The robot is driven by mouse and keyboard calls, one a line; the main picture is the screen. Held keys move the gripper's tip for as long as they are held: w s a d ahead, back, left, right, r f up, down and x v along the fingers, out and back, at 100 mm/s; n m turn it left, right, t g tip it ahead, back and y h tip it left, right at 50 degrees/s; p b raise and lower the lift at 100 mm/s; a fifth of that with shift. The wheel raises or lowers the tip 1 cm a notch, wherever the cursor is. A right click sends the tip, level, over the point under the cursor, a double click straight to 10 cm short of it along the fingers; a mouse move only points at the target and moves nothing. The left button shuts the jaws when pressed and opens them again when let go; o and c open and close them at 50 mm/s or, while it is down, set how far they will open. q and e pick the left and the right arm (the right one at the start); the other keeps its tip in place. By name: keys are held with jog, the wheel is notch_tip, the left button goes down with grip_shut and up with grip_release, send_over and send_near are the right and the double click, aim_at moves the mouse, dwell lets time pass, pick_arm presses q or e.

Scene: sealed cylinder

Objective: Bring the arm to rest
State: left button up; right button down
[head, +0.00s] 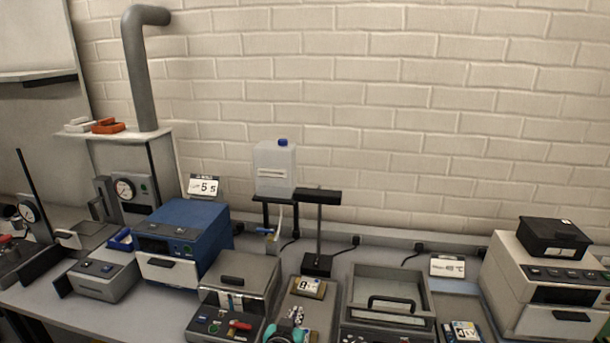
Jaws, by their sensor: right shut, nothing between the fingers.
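Neither of my grippers nor any arm link can be made out in the head view. No sealed cylinder can be made out with certainty. At the bottom centre, a teal item (285,332) is cut off by the frame edge, beside a small tray (303,309) with small black and white pieces. I cannot tell what the teal item is.
A crowded bench runs along a white brick wall. It holds a blue device (185,240), a translucent jug (275,168) on a stand, a black stand (318,230), a lidded grey unit (388,290) and a pale device (548,285) bearing a black box (553,238).

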jog(key=s+d+g, duration=0.1)
jog(key=s+d, duration=0.1)
jog(key=d, duration=0.2)
jog(key=s+d+r+g, duration=0.1)
jog(key=s+d, duration=0.1)
jog(key=d, duration=0.3)
jog(key=s+d+r+g, duration=0.1)
jog(key=s+d, duration=0.1)
jog(key=d, duration=0.3)
jog(key=shift+s+d+n+g, duration=0.1)
jog(key=shift+s+n+g, duration=0.2)
jog(key=shift+s+g, duration=0.1)
jog(key=s+d+g+y, duration=0.1)
jog(key=s+d, duration=0.2)
jog(key=s, duration=0.4)
jog(key=s+d+f+n+g+y, duration=0.1)
jog(key=s+d, duration=0.2)
jog(key=s, duration=0.5)
jog(key=shift+n+y, duration=0.3)
jog(key=shift+f, duration=0.1)
